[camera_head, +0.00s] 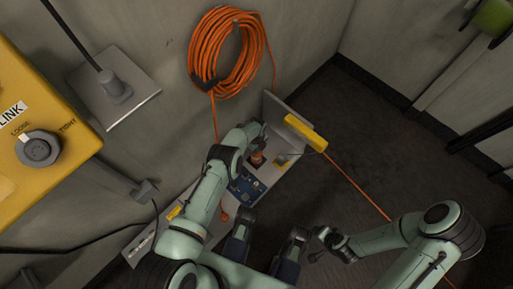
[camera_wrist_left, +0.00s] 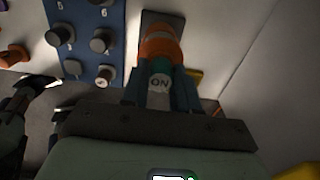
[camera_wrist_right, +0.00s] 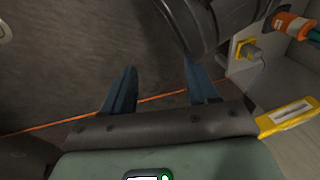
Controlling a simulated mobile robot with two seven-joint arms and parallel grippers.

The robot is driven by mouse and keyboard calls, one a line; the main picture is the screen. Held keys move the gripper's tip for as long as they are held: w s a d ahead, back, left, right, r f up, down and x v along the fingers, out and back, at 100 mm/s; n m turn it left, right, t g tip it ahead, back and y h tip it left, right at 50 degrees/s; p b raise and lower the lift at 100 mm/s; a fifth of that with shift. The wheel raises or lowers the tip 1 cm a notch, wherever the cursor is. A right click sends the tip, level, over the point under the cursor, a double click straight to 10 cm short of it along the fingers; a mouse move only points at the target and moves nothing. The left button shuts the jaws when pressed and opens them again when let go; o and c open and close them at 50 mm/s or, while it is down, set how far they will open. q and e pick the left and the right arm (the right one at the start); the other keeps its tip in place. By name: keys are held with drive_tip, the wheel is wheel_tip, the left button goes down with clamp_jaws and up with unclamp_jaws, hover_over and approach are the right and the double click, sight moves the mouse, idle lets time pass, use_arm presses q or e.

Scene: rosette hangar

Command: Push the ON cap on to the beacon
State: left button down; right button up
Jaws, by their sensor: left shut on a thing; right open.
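The beacon (camera_wrist_left: 160,45) is an orange fitting with a pale band, standing out from a dark square plate on the light panel. It also shows at the upper right of the right wrist view (camera_wrist_right: 290,24). The ON cap (camera_wrist_left: 159,82) has a grey face marked ON and sits in line with the beacon's near end. My left gripper (camera_wrist_left: 160,92) is shut on the cap, a finger on each side. Whether the cap is fully seated is hidden. In the head view my left gripper (camera_head: 262,146) is at the beacon. My right gripper (camera_wrist_right: 160,92) is open and empty over the floor.
A blue panel (camera_wrist_left: 88,40) with several knobs is left of the beacon. A yellow connector (camera_wrist_right: 250,48) and yellow handle (camera_wrist_right: 290,117) are on the bench unit. An orange cable (camera_head: 362,193) crosses the dark floor. A coiled orange hose (camera_head: 198,60) hangs on the wall.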

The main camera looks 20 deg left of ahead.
drive_tip(key=shift+f, duration=0.1)
use_arm(q)
drive_tip(key=c, duration=0.8)
unclamp_jaws()
drive_tip(key=shift+r, duration=0.1)
wheel_tip(320, 180, up, 13)
drive_tip(key=p, duration=0.4)
use_arm(e)
drive_tip(key=s+a+r+g+y, duration=0.1)
drive_tip(key=s+a+r, duration=0.2)
drive_tip(key=r, duration=0.3)
drive_tip(key=shift+s+a+n, duration=0.35)
drive_tip(key=shift+a+n, duration=0.05)
